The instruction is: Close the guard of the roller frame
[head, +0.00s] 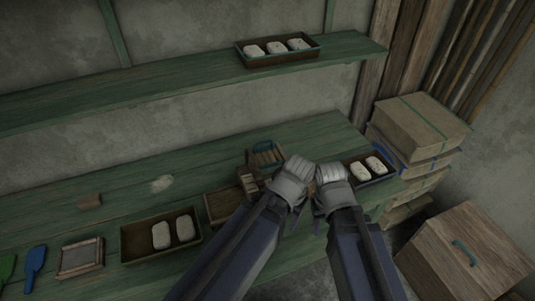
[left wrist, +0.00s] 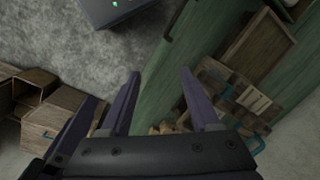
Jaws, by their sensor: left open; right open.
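What looks like the roller frame (head: 266,158) is a small wooden frame with pale bars and a teal handle, on the green bench just beyond my left gripper (head: 290,178). A wooden piece with pale bars and a teal handle, probably the same frame, shows at the right of the left wrist view (left wrist: 254,100). I cannot tell how its guard stands. My left gripper's purple fingers (left wrist: 162,100) are apart with nothing between them. My right gripper (head: 331,178) is beside the left one, also open; its fingertips are largely hidden in the head view.
A brown block (head: 249,179) and a wooden tray (head: 222,204) sit left of my left gripper. Trays of pale lumps stand left (head: 133,243), right (head: 358,173) and on the shelf (head: 242,53). Stacked boxes (head: 422,125) stand at right. The bench's left back is mostly clear.

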